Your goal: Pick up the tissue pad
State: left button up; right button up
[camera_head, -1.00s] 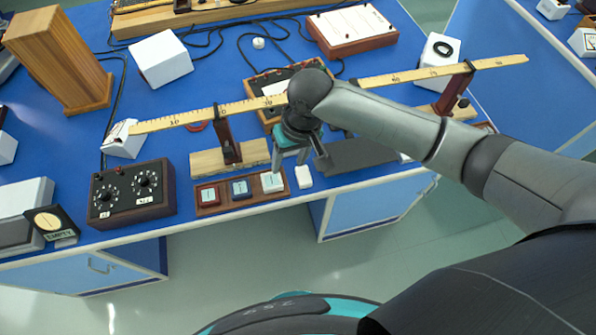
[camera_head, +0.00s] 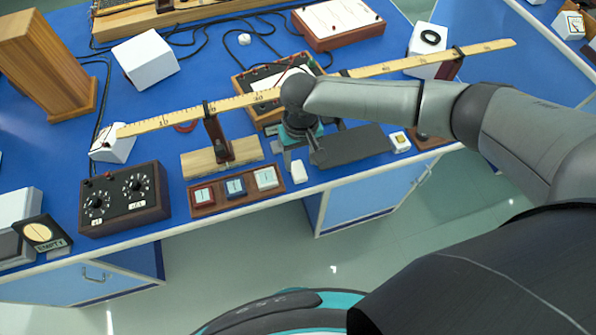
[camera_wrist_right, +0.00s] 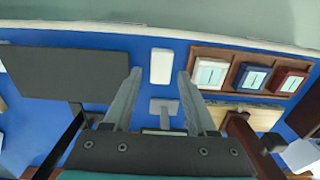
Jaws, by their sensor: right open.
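The tissue pad, a small white rounded block (camera_head: 298,171), lies on the blue bench near its front edge, between the wooden tray and a dark grey mat. In the right wrist view the pad (camera_wrist_right: 161,66) shows ahead of my right gripper (camera_wrist_right: 159,74), lined up with the gap between its fingers. My right gripper (camera_head: 300,158) is open and empty, pointing down at the bench just behind the pad in the head view. I cannot tell its exact height above the bench. My left gripper is not in view.
The wooden tray (camera_head: 236,204) with three square pieces stands left of the pad, and the dark grey mat (camera_head: 352,147) lies right of it. A long ruler (camera_head: 236,103) on posts runs behind. A black dial box (camera_head: 125,198) stands farther left.

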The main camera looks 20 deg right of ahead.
aim_at(300, 174)
notch_tip(300, 174, down, 6)
jog(key=shift+s+a+r+b, duration=0.1)
jog(key=shift+s+r+b, duration=0.1)
jog(key=shift+b, duration=0.4)
jog(key=shift+c, duration=0.2)
grip_shut()
